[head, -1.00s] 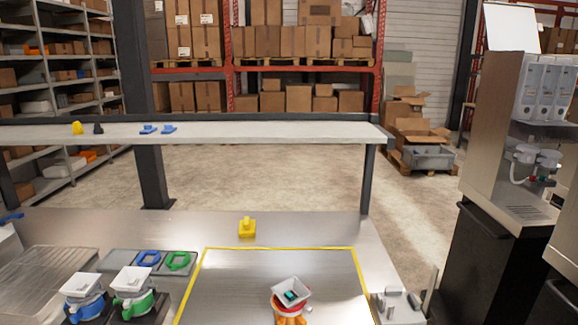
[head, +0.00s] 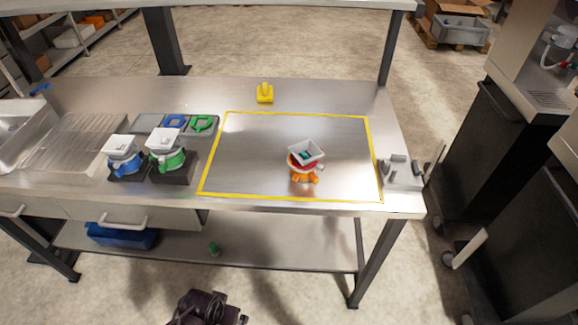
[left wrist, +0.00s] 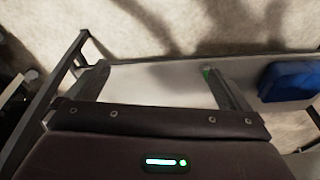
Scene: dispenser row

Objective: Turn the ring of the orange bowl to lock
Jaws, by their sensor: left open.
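The orange bowl unit (head: 304,176) stands inside the yellow outline on the steel table, right of its middle. It has orange parts at the bottom, a red-orange ring (head: 294,164) around it and a white square-mouthed top (head: 306,150) that looks tilted. Something dark with a teal patch shows inside the mouth. The lock state of the ring cannot be made out. In the left wrist view my left gripper (left wrist: 160,86) is open with its fingers wide apart and nothing between them. It is over the lower shelf, away from the bowl. My right gripper is not in view.
Blue (head: 124,160) and green (head: 166,152) units stand on dark bases at left. A yellow piece (head: 265,94) is behind the outline, a grey fixture (head: 400,172) at the right edge. A blue bin (head: 122,236) and small green item (head: 214,248) are on the lower shelf.

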